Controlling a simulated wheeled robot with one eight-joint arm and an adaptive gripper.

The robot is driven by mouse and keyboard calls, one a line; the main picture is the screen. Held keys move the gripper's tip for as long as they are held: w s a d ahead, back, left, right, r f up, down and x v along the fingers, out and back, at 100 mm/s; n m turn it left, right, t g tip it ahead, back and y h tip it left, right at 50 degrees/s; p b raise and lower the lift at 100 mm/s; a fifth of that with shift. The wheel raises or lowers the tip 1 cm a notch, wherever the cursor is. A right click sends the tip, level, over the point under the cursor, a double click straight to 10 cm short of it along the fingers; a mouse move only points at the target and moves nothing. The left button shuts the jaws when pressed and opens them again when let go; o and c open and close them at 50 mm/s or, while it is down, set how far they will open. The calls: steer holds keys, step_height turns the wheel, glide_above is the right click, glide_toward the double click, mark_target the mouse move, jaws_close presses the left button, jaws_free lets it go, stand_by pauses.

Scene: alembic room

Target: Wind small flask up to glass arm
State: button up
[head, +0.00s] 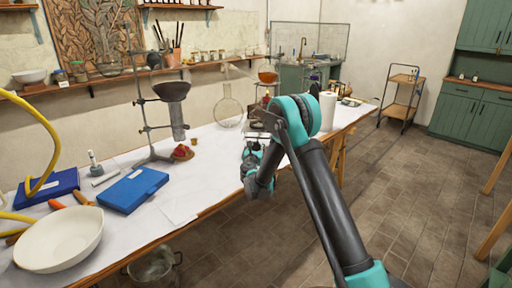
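At the far end of the bench, an orange-brown glass vessel (268,76) sits high on a stand. A thin pale glass tube (240,70) appears to slope away to its left. Below the tube is a large clear round flask (228,108) with a tall neck. I cannot make out which piece is the small flask; small items behind my arm are partly hidden. My gripper (252,152) hangs over the bench's front edge, in front of a dark metal piece (257,122). Its fingers are small and partly covered by my arm, so I cannot tell their opening or contact.
A clamp stand with a dark funnel (172,91) stands left of my gripper. A blue box (133,189), a white bowl (60,239) and yellow tubing (48,140) are nearer on the white bench. A paper roll (327,110) stands right of my arm.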

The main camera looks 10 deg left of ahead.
steer(key=c, duration=0.5)
